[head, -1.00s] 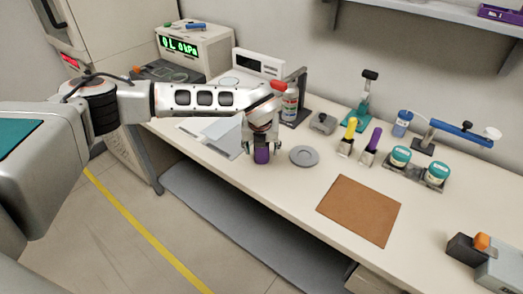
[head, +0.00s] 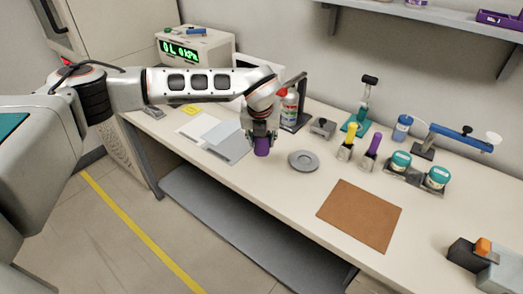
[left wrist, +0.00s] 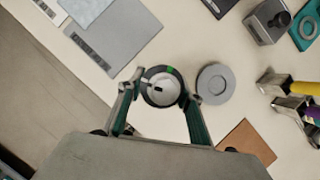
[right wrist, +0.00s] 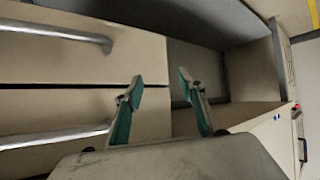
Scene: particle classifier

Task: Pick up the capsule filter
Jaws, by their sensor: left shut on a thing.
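The capsule filter (head: 261,147) shows as a purple cylinder below the fingers of my left gripper (head: 260,135) in the head view. In the left wrist view its round end is a dark ring with a pale middle and a green mark (left wrist: 161,86). My left gripper's fingers (left wrist: 163,92) are closed on its two sides. The filter looks upright or nearly so, just over the bench near its front edge. My right gripper (right wrist: 160,88) is open and empty in front of drawer fronts.
A grey round disc (head: 303,161) lies right of the filter. Grey and white sheets (head: 226,142) lie to its left. A brown mat (head: 360,215), yellow- and purple-handled tools (head: 367,152), teal-lidded jars (head: 438,177) and a spray can (head: 289,108) stand or lie further right and back.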

